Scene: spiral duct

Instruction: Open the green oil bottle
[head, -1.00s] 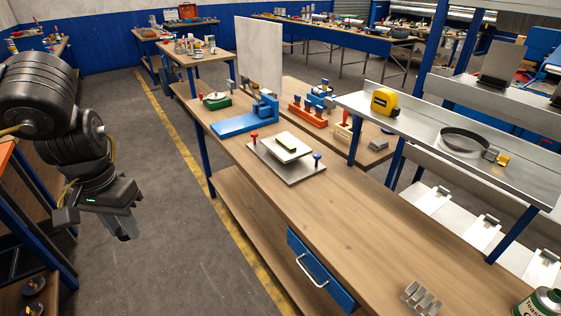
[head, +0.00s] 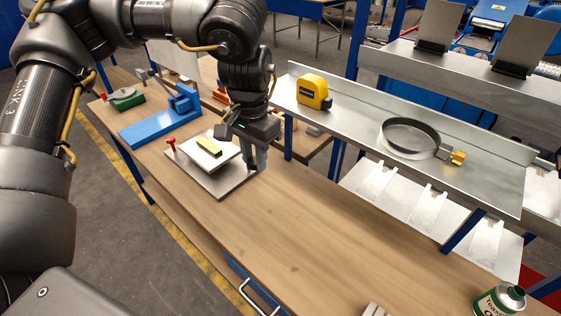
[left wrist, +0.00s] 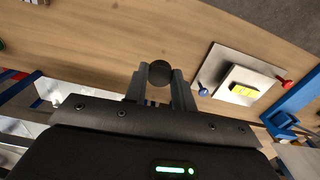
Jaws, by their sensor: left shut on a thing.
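The green oil bottle (head: 497,301) stands at the near right end of the bench, cut off by the bottom edge of the head view. Its label is partly readable and a dark round piece is on its top. My left gripper (head: 256,160) points down over the bench beside the metal plate, far from the bottle. In the left wrist view, the left gripper (left wrist: 160,85) is shut on a small dark round thing (left wrist: 160,72); I cannot tell what it is. The bottle is not seen in that view. My right gripper is not in view.
A metal plate (head: 213,183) with a white block and yellow piece lies beside the gripper. A blue fixture (head: 150,130) is behind it. A steel shelf (head: 350,118) holds a yellow tape measure (head: 314,91) and a metal band clamp (head: 410,137). The wooden bench (head: 310,235) is clear towards the bottle.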

